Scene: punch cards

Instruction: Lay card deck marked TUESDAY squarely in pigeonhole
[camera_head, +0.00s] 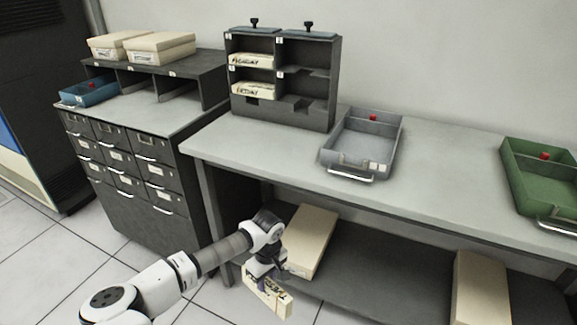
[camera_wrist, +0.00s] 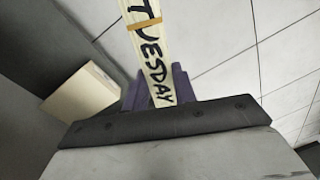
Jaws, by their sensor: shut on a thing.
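The card deck marked TUESDAY (camera_wrist: 150,55) is a cream block with black lettering and an orange band. My gripper (camera_wrist: 158,88) is shut on it. In the head view the deck (camera_head: 268,297) hangs tilted from my gripper (camera_head: 262,272), low in front of the table and above the floor. The dark pigeonhole rack (camera_head: 332,95) stands on the table at the back. Its left column holds two cream decks, the upper (camera_head: 251,60) and the lower (camera_head: 252,90). The right column's compartments show no deck. The number plates are too small to read surely.
A grey tray (camera_head: 340,163) with a handle sits right of the rack, and a green tray (camera_head: 520,185) at the far right. Cream boxes (camera_head: 312,240) lie on the shelf below the table (camera_head: 450,155). A drawer cabinet (camera_head: 140,215) with a blue tray (camera_head: 88,94) stands left.

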